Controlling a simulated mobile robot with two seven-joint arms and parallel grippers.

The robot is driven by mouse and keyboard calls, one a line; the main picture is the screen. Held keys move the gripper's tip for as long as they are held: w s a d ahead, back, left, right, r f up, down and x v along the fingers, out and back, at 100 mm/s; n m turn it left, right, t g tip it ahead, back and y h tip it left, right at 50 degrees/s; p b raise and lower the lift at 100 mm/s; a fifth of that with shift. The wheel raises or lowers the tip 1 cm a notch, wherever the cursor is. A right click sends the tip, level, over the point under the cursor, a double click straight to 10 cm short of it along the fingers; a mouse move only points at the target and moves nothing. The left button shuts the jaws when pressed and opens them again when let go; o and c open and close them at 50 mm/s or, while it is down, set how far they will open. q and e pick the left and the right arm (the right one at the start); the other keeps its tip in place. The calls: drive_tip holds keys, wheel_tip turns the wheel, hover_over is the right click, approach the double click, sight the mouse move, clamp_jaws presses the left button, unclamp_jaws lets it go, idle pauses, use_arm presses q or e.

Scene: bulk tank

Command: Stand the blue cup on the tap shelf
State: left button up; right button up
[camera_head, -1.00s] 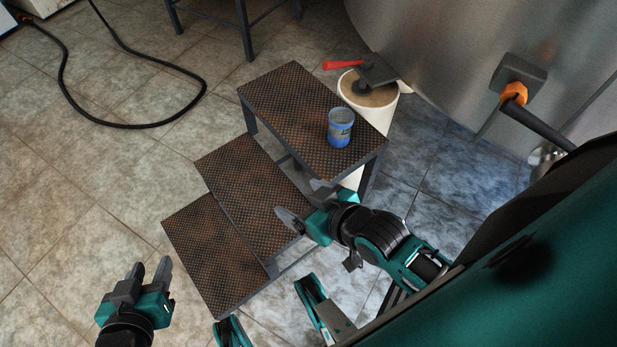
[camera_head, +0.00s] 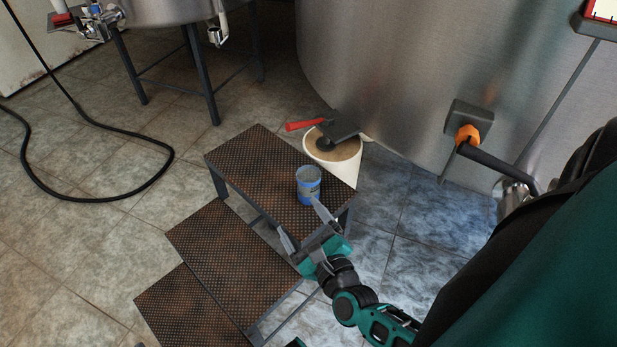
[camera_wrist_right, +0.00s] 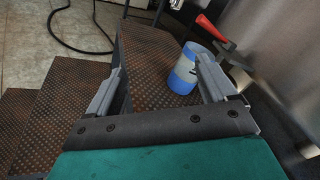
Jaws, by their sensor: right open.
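The blue cup (camera_head: 308,187) stands upright on the top step of the brown step stool (camera_head: 250,152), near its right end. My right gripper (camera_head: 303,226) is open and empty just in front of the cup, over the stool, its fingers pointing toward the top step. In the right wrist view the cup (camera_wrist_right: 185,70) shows beyond the fingers, left of and partly behind the right finger. No shelf is clearly recognisable as the tap shelf; a small ledge (camera_head: 68,28) sits beside a metal tap (camera_head: 100,22) at the upper left. My left gripper is out of view.
A white bucket (camera_head: 345,172) with a red-handled tool (camera_head: 305,125) across it stands behind the stool. A large steel tank (camera_head: 400,75) rises behind, with an orange-collared valve (camera_head: 467,136). A black hose (camera_head: 95,205) lies on the tiles at left.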

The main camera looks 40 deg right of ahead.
sight(306, 173)
drive_tip(key=w+d+m+h, duration=0.1)
drive_tip(key=w+d+m, duration=0.2)
drive_tip(key=w+d+m+h+b, duration=0.1)
drive_tip(key=w+d+m, duration=0.1)
drive_tip(key=w+d, duration=0.1)
drive_tip(key=w+d+f+m+h, duration=0.1)
drive_tip(key=w+d+m+h, duration=0.1)
drive_tip(key=w, duration=0.3)
drive_tip(key=shift+d+f+m, duration=0.1)
drive_tip(key=shift+d+m, duration=0.3)
drive_tip(key=shift+m, duration=0.4)
drive_tip(key=c, duration=1.1)
